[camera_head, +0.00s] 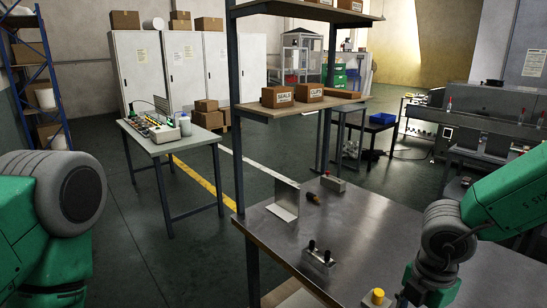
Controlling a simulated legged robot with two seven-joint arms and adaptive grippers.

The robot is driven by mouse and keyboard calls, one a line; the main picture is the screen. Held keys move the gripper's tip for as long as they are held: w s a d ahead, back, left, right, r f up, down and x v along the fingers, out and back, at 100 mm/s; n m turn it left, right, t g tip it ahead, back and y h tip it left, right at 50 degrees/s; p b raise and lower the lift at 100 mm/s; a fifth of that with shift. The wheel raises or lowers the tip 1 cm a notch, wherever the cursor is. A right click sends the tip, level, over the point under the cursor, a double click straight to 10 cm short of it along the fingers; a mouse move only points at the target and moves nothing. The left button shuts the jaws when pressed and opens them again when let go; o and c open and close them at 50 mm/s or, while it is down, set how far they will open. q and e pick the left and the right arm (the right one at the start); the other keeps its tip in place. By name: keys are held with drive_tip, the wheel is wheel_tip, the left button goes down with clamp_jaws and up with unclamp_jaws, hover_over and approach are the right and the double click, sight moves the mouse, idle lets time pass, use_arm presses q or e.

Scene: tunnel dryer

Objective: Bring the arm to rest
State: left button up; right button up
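My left arm (45,225) comes in from the left edge, green with a large grey joint. Its gripper is outside the picture. My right arm (450,235) comes in from the right edge and bends down over the right part of the metal workbench (365,225). Its lower green link reaches the bottom edge of the picture, and its gripper is not in view. I see nothing held by either arm.
On the workbench are an upright metal plate (285,198), a small grey box with a red knob (333,183), a fixture with two black knobs (319,258) and a yellow button box (377,297). A side table (170,145) stands left; open floor (150,250) lies between.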

drive_tip(key=s+d+f+n+t+h, duration=0.1)
drive_tip(key=s+d+f+n+h, duration=0.2)
drive_tip(key=f+n, duration=0.75)
drive_tip(key=s+d+f+n+t, duration=0.1)
drive_tip(key=s+d+f+n, duration=0.35)
drive_tip(key=n, duration=1.25)
drive_tip(key=s+a+f+n+g+y, duration=0.1)
drive_tip(key=s+a+f+n+y, duration=0.15)
drive_tip(key=s+n, duration=0.7)
drive_tip(key=s+a+f+n+g+y, duration=0.15)
drive_tip(key=s+a+n, duration=0.35)
drive_tip(key=n, duration=0.8)
use_arm(q)
wheel_tip(320, 180, down, 11)
drive_tip(key=b, duration=1.1)
drive_tip(key=shift+w+f, duration=0.15)
drive_tip(key=shift+w, duration=0.05)
use_arm(e)
wheel_tip(320, 180, down, 11)
drive_tip(key=d+t, duration=0.1)
drive_tip(key=shift+d+h, duration=0.25)
drive_tip(key=shift+h, duration=0.15)
